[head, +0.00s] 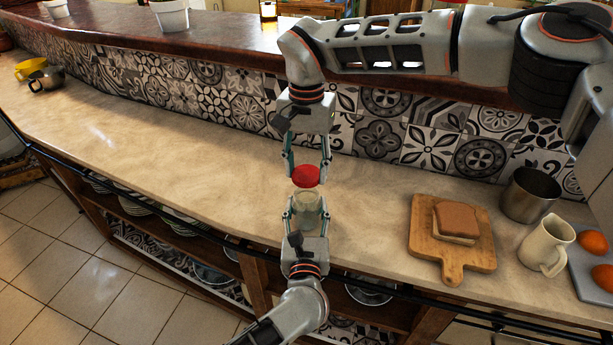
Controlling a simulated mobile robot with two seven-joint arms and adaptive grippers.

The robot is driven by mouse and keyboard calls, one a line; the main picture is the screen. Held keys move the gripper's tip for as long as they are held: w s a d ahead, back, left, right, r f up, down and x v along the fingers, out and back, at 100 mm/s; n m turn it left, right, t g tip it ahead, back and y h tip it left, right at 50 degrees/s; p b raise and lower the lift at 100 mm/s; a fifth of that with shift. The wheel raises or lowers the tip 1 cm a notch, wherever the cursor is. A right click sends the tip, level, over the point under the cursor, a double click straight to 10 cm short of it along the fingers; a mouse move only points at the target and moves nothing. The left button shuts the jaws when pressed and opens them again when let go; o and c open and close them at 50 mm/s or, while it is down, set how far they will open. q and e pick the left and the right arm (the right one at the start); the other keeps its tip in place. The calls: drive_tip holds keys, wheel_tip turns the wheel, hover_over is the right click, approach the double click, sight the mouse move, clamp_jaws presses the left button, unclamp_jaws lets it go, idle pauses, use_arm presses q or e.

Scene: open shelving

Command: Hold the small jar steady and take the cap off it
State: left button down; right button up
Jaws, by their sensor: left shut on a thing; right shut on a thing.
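A small clear glass jar (307,199) is upright near the front edge of the counter. My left gripper (307,212) comes from below in the head view and is shut on the jar's sides. A round red cap (306,177) is directly over the jar's mouth. My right gripper (307,170) reaches down from above and is shut on the cap, one finger on each side. I cannot tell whether the cap still touches the jar's rim or is just clear of it.
A wooden board (424,239) with bread slices (457,221) lies to the right. A metal cup (528,196), a cream pitcher (546,245) and a tray with oranges (593,242) are farther right. The counter (190,150) left of the jar is clear. A tiled wall (200,95) stands behind.

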use_arm(q)
drive_tip(key=c, duration=1)
unclamp_jaws()
drive_tip(key=shift+o, duration=0.2)
